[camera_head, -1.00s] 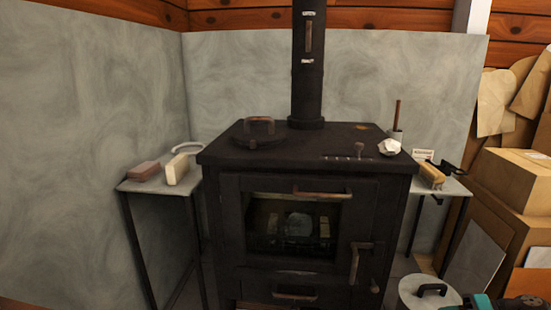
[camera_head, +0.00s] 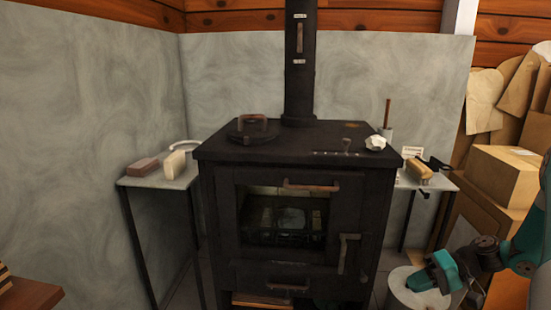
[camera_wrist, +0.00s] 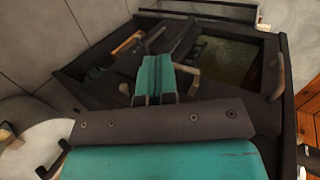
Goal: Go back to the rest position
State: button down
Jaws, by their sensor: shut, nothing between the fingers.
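My gripper (camera_head: 420,281) is at the lower right of the head view, with its teal fingers in front of a pale round lidded container (camera_head: 398,299). In the wrist view its fingers (camera_wrist: 156,64) are together and nothing shows between them. The dark stove (camera_head: 290,170) stands left of the gripper, with its glass door shut. The wrist view shows the stove front tilted beyond the fingers. The gripper partly hides the container's lid in the head view.
A left side table (camera_head: 150,181) holds a brown block and a cream block. A right side table (camera_head: 445,185) holds a brush-like item. A crumpled white paper (camera_head: 375,143) lies on the stove top. Cardboard boxes (camera_head: 505,172) stand at the right.

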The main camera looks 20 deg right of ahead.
jog(key=w+a+r+n+g+h, duration=0.1)
jog(key=a+r+n+g+h, duration=0.15)
jog(key=a+r, duration=0.8)
jog(key=w+a+r+n+g+h, duration=0.1)
jog(key=a+r+n+g+h, duration=0.2)
jog(key=a+r, duration=0.7)
jog(key=s+a+r+n+h, duration=0.1)
jog(key=s+a+r+n, duration=0.15)
jog(key=s+a, duration=0.5)
jog(key=s+a+r+n+h, duration=0.1)
jog(key=s+a+r+n, duration=0.15)
jog(key=s+a, duration=0.55)
notch_tip(320, 180, up, 26)
jog(key=d+p, duration=0.1)
jog(key=p, duration=2.6)
jog(key=shift+s+d+r+t+p, duration=0.15)
jog(key=shift+s+r+t+p, duration=0.1)
jog(key=shift+t+p, duration=0.15)
